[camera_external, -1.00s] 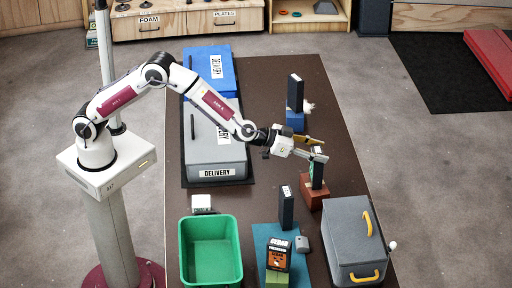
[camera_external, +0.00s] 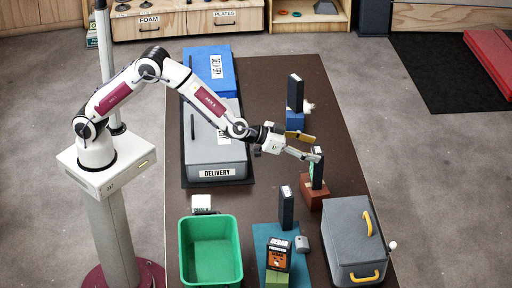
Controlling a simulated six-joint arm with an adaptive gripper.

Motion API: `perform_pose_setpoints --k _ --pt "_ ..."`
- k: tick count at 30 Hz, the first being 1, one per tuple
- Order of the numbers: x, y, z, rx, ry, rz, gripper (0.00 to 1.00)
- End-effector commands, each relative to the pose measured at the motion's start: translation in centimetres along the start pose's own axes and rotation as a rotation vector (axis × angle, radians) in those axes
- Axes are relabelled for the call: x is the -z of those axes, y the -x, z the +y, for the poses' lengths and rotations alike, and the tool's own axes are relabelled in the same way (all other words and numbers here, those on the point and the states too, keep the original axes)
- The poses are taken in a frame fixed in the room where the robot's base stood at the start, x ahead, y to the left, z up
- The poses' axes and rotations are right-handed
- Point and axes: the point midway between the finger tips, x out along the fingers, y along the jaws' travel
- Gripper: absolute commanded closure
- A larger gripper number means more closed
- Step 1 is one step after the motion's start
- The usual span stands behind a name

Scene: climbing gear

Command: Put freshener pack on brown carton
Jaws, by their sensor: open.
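The brown carton (camera_external: 314,196) is a low reddish-brown box right of the table's middle. A slim dark upright pack with a green face (camera_external: 317,172) stands on it; its label is too small to read, so I cannot tell whether it is the freshener pack. My gripper (camera_external: 314,147) is open, just left of and above this pack, with one finger near its top. Whether they touch is unclear. A black and orange box (camera_external: 279,256) with a "CEDAR" label stands on a green block at the front.
Another dark upright pack (camera_external: 286,207) stands near the teal mat (camera_external: 263,240). A third dark pack (camera_external: 295,93) is on a blue box at the back. A green bin (camera_external: 209,250), a grey case with yellow handles (camera_external: 352,240) and a grey delivery box (camera_external: 216,153) surround the area.

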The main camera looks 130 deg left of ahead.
Motion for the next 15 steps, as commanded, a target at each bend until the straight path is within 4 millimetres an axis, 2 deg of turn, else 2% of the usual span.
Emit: perform_pose_setpoints --k 15 --pt "0.1 5.9 0.1 -0.001 -0.001 0.001 0.36"
